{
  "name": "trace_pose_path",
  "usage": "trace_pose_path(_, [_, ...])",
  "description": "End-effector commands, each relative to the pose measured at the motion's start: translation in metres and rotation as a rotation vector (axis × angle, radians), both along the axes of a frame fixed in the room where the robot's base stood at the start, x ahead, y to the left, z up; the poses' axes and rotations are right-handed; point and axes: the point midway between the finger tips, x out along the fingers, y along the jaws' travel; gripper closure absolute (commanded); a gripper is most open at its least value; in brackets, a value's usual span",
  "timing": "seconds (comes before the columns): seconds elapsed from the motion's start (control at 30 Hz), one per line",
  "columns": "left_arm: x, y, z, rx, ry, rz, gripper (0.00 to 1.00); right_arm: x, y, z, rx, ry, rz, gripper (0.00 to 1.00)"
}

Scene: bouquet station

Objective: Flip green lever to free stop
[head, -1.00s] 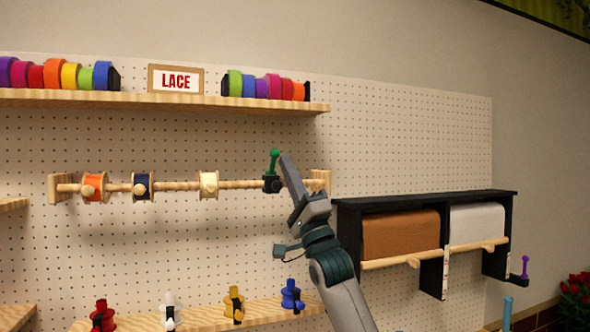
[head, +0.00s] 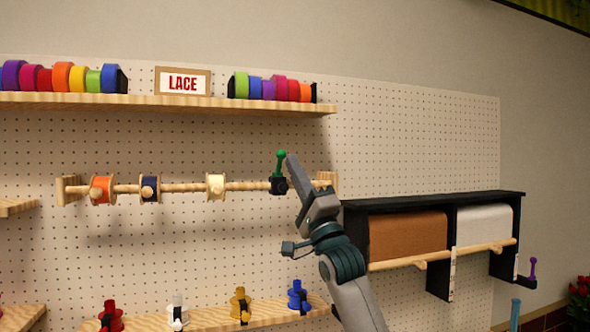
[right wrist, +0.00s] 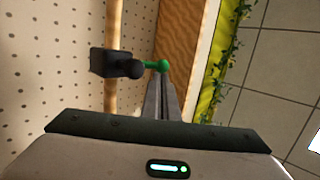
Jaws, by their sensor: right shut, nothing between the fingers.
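The green lever (head: 280,163) stands upright on a black stop block (head: 278,185) near the right end of the wooden rod. In the right wrist view the green lever (right wrist: 155,65) reaches from the black block (right wrist: 108,63) to just beyond my fingertips. My right gripper (head: 292,158) is shut and empty, its tips right beside the lever's upper part on its right. In the right wrist view my closed fingers (right wrist: 164,78) are at the lever's knob; I cannot tell if they touch. My left gripper is not in view.
The rod (head: 178,187) carries orange, navy and cream spools to the left. A shelf (head: 160,101) with ribbon rolls and a LACE sign is above. A black paper-roll rack (head: 440,201) stands close right of my arm.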

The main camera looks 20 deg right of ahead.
Motion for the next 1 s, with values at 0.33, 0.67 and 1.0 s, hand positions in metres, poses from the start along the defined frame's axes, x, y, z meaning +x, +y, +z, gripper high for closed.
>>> trace_pose_path(0.33, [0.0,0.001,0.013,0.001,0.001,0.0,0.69,0.003,0.0,0.011,-0.001,0.055,0.001,1.0])
trace_pose_path(0.67, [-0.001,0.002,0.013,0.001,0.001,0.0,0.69,0.014,0.001,0.025,0.0,0.053,0.001,1.0])
trace_pose_path(1.0, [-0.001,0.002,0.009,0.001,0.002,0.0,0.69,0.029,0.001,0.036,0.0,0.053,0.002,1.0])
